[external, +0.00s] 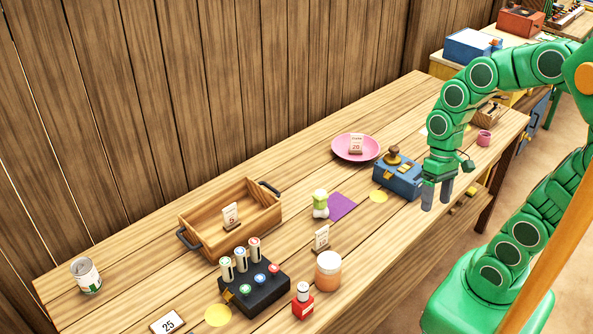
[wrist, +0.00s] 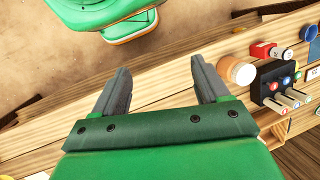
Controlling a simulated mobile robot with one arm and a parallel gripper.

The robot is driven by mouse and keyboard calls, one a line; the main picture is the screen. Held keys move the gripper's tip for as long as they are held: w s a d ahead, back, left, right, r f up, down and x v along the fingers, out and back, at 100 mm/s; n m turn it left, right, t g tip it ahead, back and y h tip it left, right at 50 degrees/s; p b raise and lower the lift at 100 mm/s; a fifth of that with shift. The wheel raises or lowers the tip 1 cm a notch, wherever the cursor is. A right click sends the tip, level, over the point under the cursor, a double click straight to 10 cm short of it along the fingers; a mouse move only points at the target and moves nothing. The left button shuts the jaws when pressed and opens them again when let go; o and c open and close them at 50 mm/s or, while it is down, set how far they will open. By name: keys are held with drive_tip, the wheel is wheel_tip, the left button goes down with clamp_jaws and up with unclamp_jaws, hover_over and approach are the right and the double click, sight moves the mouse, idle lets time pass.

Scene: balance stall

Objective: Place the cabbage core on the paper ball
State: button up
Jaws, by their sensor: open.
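A small upright piece with a pale green top and a white and green lower part (external: 320,204), which looks like the cabbage core, stands on the wooden table beside a purple square (external: 342,206). I cannot make out a paper ball in either view. My gripper (external: 437,196) points down near the table's front edge, right of the blue box. It is well to the right of the cabbage core and apart from it. In the wrist view my gripper (wrist: 160,72) is open, with nothing between its fingers.
A blue box (external: 399,180) with a brown knob stands left of my gripper. A pink plate (external: 356,148), wooden crate (external: 205,236), black marker block (external: 254,291), orange jar (external: 328,272), red bottle (external: 303,301) and can (external: 86,276) stand on the table. Front planks are partly clear.

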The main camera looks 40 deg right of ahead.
drive_tip(key=s+d+r+n+h, duration=0.1)
drive_tip(key=s+d+h, duration=0.1)
drive_tip(key=s+d, duration=0.3)
drive_tip(key=shift+r+n+h, duration=0.3)
drive_tip(key=shift+r+n, duration=0.1)
